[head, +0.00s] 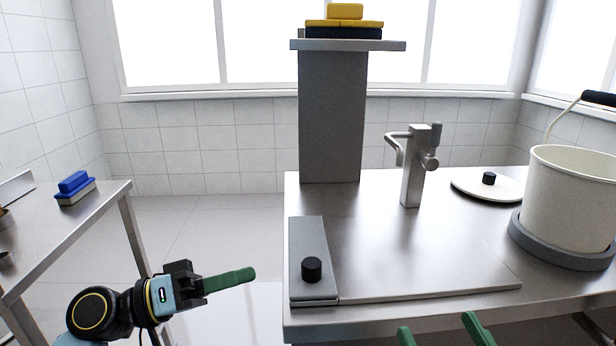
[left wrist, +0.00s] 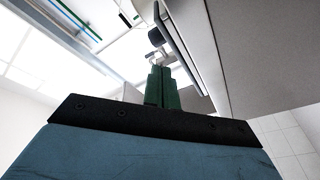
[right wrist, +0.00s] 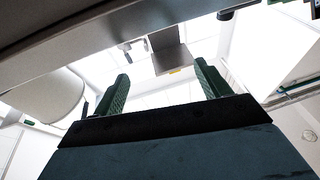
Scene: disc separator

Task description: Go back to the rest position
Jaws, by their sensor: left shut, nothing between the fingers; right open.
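My left gripper (head: 228,281) is at the lower left in the head view, in front of the gap between the two tables. Its green fingers are shut together with nothing between them; they also show closed in the left wrist view (left wrist: 161,88). My right gripper (head: 438,332) shows only its two green fingertips at the bottom edge, near the front edge of the right table. In the right wrist view its fingers (right wrist: 160,82) are spread wide and empty. Most of the right arm is out of the head view.
The right metal table (head: 400,318) carries a grey block with a black knob (head: 312,270), a tap (head: 413,165), a white lid (head: 480,193) and a white pot (head: 568,205). A blue sponge brush (head: 75,188) lies on the left table (head: 75,235). Yellow blocks (head: 345,12) top the pillar.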

